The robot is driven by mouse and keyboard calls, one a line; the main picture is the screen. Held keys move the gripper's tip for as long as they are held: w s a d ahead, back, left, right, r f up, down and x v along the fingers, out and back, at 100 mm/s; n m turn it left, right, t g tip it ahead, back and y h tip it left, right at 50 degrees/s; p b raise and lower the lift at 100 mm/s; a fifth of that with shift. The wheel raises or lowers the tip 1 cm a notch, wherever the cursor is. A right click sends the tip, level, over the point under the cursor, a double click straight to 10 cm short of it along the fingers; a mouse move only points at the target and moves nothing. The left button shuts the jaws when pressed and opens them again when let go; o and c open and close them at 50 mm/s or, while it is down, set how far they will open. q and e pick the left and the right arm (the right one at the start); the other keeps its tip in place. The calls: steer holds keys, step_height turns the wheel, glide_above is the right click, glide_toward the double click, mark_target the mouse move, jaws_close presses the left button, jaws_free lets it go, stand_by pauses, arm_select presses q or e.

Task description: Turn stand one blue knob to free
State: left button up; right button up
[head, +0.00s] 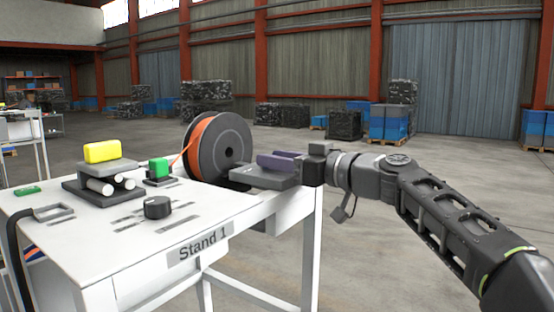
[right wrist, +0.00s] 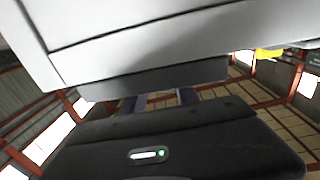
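Stand 1 is a white table (head: 110,245) at the left of the head view. A dark round knob (head: 157,207) with a pale pointer mark sits on its top near the front; I see no blue knob. I see nothing held. My left gripper is not in view.
A spool of orange cord (head: 226,148) stands at the table's back right. The floor to the right is open.

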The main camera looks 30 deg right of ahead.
jaws_close()
steer(key=shift+f+m+h+b, duration=0.25)
steer(key=shift+m+h+b, duration=0.15)
steer(key=shift+h+b, duration=0.1)
steer(key=shift+a+m+t+h, duration=0.15)
steer(key=shift+m+t+h, duration=0.15)
steer(key=shift+t+h, duration=0.15)
steer(key=shift+r+m+h, duration=0.2)
steer(key=shift+m+h, duration=0.2)
steer(key=shift+h, duration=0.25)
steer(key=m+h+p, duration=0.1)
steer(key=p, duration=0.1)
steer(key=m+h+p, duration=0.1)
steer(key=h+p, duration=0.1)
steer(key=shift+s+a+r+t, duration=0.1)
steer(key=shift+r+t, duration=0.1)
steer(key=shift+t, duration=0.15)
steer(key=shift+f+p, duration=0.1)
steer(key=shift+p, duration=0.3)
steer(key=shift+f, duration=0.15)
